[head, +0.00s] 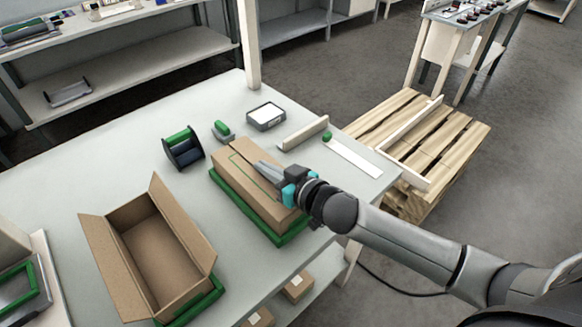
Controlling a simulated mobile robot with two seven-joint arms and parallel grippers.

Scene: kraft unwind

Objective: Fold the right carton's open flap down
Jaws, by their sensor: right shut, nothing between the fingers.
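The right carton (232,173) is a brown box sitting in a green tray (232,199) on the grey table. Its top looks covered by flaps lying about flat, with a thin green outline on the left part. My right gripper (262,167) is shut and empty, its fingers lying low over the top of this carton. I cannot tell whether they touch it. The gripper and wrist hide part of the top's right side. The left carton (158,262) stands open with its flaps spread out and looks empty. My left gripper is not in view.
A dark tape dispenser with a green top (183,148), a small green-handled tool (222,130) and a grey scale-like device (266,116) stand behind the right carton. A white strip (352,158) lies to the right. A wooden pallet (455,135) is beyond the table.

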